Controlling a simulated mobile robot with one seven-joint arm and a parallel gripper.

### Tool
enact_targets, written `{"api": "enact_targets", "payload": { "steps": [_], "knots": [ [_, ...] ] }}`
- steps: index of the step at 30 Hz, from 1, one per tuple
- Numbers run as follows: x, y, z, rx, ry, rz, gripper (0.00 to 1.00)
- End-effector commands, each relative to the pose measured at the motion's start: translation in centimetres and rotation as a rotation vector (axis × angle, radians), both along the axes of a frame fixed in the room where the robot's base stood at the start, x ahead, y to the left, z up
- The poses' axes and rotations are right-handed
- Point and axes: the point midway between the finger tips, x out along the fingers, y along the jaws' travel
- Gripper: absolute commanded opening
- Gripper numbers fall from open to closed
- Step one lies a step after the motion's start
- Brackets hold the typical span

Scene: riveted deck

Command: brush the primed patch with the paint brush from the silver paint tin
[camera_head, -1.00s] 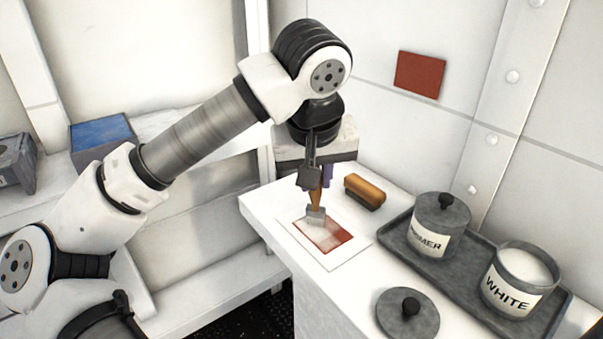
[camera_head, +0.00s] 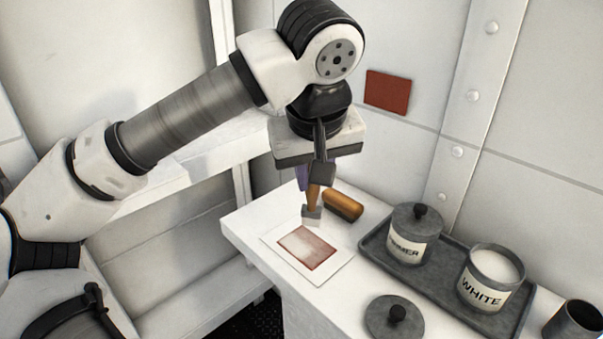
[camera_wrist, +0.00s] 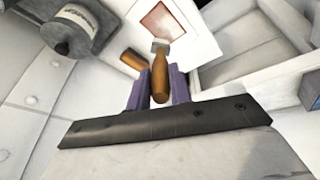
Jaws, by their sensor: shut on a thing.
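My gripper (camera_head: 316,176) is shut on the wooden handle of the paint brush (camera_head: 313,196), which points bristles down. The brush also shows between the purple fingers in the wrist view (camera_wrist: 161,80). Its tip is at the far edge of the primed patch (camera_head: 308,247), a red-brown rectangle on a white card, now mostly covered with a thin whitish coat. Red shows along its edges. I cannot tell whether the bristles touch the card. The open tin marked WHITE (camera_head: 490,280) holds white paint and stands on a grey tray. No tin is marked silver.
A closed tin marked PRIMER (camera_head: 414,236) stands on the tray (camera_head: 432,284). A loose grey lid (camera_head: 394,316) lies in front of it. A wooden-backed block (camera_head: 343,205) lies close beside the brush. A dark cup (camera_head: 574,320) stands at the right.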

Motion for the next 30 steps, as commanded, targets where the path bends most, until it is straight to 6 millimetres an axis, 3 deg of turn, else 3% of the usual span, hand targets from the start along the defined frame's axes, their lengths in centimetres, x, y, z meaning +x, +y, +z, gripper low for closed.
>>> {"api": "enact_targets", "payload": {
  "steps": [7, 30],
  "knots": [
    [-0.46, -0.92, 1.54, 0.000, 0.000, -0.003, 0.01],
    [-0.49, -0.98, 1.54, 0.000, 0.000, -0.003, 0.01]
  ]
}}
